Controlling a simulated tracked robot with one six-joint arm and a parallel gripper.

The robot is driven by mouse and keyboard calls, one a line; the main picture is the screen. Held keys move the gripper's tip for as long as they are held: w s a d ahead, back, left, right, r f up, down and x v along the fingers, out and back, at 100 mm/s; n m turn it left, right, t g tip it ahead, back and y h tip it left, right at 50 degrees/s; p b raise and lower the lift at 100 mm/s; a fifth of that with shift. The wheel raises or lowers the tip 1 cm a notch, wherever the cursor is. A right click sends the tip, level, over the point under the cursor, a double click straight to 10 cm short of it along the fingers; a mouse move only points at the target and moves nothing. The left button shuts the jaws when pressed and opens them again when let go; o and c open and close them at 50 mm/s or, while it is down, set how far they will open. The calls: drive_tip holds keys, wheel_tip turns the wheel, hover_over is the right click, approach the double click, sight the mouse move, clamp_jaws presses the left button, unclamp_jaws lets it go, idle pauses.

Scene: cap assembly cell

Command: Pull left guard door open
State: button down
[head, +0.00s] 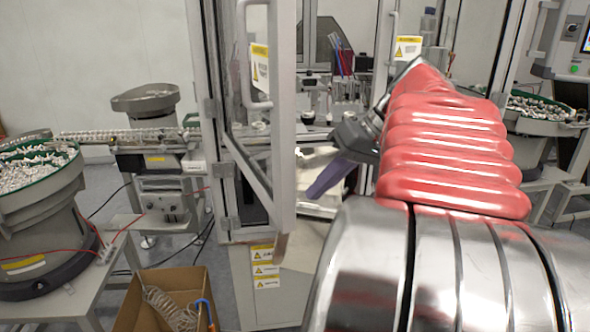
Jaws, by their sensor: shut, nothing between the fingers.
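The left guard door (283,165) is a clear panel in a grey metal frame, hinged on the post at its left. It stands ajar, its free edge swung out towards me. Its pale bar handle (245,55) is near the top, beside a yellow warning label (259,68). My gripper (316,180) is just right of the door's free edge, in front of the cell opening, below the handle's height and not on the handle. It is shut and empty. I cannot tell whether it touches the door. My red-sleeved arm hides much of the right side.
A right door handle (392,40) with another label shows behind my arm. A bowl feeder (38,205) full of white parts stands on a table at left. A cardboard box (165,300) with coiled tubing is on the floor in front. Another feeder (540,112) stands at right.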

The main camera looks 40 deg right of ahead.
drive_tip(key=shift+w+a, duration=0.3)
drive_tip(key=shift+a, duration=0.7)
drive_tip(key=shift+w+a, duration=0.3)
drive_tip(key=shift+a, duration=0.65)
